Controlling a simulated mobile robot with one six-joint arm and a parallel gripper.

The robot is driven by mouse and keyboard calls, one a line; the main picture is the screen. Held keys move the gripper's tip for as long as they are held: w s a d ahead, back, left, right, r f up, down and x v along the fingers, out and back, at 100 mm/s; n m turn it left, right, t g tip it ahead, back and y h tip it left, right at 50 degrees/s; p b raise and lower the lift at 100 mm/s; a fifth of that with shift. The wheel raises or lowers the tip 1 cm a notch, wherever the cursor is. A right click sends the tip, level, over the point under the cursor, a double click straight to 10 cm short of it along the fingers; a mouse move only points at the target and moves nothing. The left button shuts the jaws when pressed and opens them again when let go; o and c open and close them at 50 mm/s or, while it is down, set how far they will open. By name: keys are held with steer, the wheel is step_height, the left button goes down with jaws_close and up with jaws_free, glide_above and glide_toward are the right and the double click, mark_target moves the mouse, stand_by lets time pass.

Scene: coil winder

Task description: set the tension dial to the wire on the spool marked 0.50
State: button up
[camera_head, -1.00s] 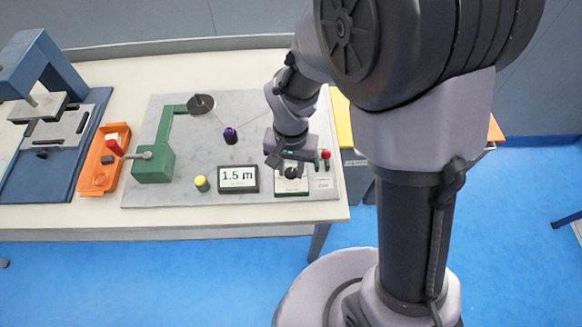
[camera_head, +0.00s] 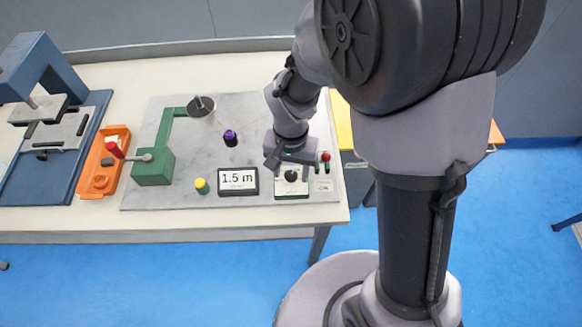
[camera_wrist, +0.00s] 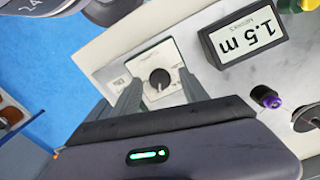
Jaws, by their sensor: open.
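The tension dial is a black knob (camera_head: 291,176) on a white plate at the board's front right. In the wrist view the knob (camera_wrist: 159,78) has a pale pointer mark; the scale is too small to read. My gripper (camera_head: 292,168) is just above the dial. In the wrist view my gripper (camera_wrist: 158,88) is open, its fingers on either side of the knob, with gaps visible. I cannot tell whether they reach its height. A purple-topped spool-like part (camera_head: 231,138) stands behind the display, also in the wrist view (camera_wrist: 266,97). No 0.50 marking is legible.
A display (camera_head: 238,181) reading 1.5 m is left of the dial, with a yellow button (camera_head: 201,185) beyond it. A small card (camera_head: 323,186) and red knob (camera_head: 325,156) are to the right. A green crank unit (camera_head: 153,167) and orange tray (camera_head: 120,135) stand left.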

mark_target(291, 175)
step_height(291, 175, up, 18)
steer(key=p, duration=0.7)
steer(key=shift+f, duration=0.25)
steer(key=s+d+r+t+y+b, duration=0.1)
steer(key=s+d+r+t, duration=0.2)
steer(key=s, duration=0.3)
steer(key=s+d+r+m+t+y+b, duration=0.1)
steer(key=s+d+r+t, duration=0.1)
steer(key=s+r, duration=0.4)
steer(key=shift+d+r+t+b, duration=0.15)
steer(key=shift+d+t+b, duration=0.25)
steer(key=shift+d, duration=0.5)
steer(key=shift+a, duration=0.15)
